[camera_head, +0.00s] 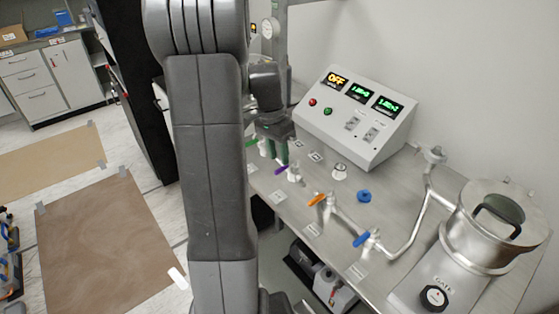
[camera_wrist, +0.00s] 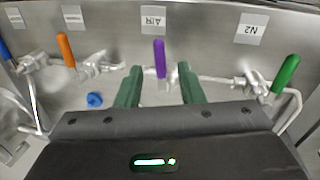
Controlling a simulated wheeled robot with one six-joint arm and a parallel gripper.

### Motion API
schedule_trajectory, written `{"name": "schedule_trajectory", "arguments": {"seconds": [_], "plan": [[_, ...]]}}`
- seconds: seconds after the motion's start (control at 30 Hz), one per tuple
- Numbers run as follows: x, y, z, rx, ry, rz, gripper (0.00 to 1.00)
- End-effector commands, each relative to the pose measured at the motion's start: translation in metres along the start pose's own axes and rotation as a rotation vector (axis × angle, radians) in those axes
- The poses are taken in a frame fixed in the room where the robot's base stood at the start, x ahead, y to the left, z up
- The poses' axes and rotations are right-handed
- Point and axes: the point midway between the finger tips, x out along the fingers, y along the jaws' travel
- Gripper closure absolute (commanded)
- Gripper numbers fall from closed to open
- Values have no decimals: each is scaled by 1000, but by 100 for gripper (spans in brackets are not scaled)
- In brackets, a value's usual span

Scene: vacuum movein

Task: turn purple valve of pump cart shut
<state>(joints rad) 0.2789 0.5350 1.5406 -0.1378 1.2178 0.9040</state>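The purple valve handle (camera_wrist: 160,58) stands in the middle of the wrist view, below a label reading AIR. It points toward the label, across the pipe line. My gripper (camera_wrist: 159,72) has its two green fingers spread apart, one on each side of the handle's lower end, with gaps and no visible contact. In the head view the purple handle (camera_head: 281,169) shows beside the finger tips of my gripper (camera_head: 273,155), which points down at the cart top (camera_head: 325,235). My arm hides part of the cart there.
A green handle (camera_wrist: 287,72) is right of the purple one in the wrist view; orange (camera_wrist: 66,50) and blue (camera_wrist: 4,50) handles are to its left. A control box (camera_head: 355,115) with lit displays stands behind. A metal chamber (camera_head: 495,225) is at the right.

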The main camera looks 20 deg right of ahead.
Motion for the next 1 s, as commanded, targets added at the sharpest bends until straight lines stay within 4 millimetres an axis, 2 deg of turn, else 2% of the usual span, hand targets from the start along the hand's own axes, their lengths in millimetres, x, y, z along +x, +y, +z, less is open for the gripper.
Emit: {"name": "schedule_trajectory", "arguments": {"seconds": [0.2, 0.57, 0.77, 1.0], "plan": [[26, 0, 0, 1, -1, 1, 65], [32, 0, 0, 0, 1, -1, 65], [32, 0, 0, 0, 1, -1, 100], [31, -1, 0, 15, -2, -1, 100]]}}
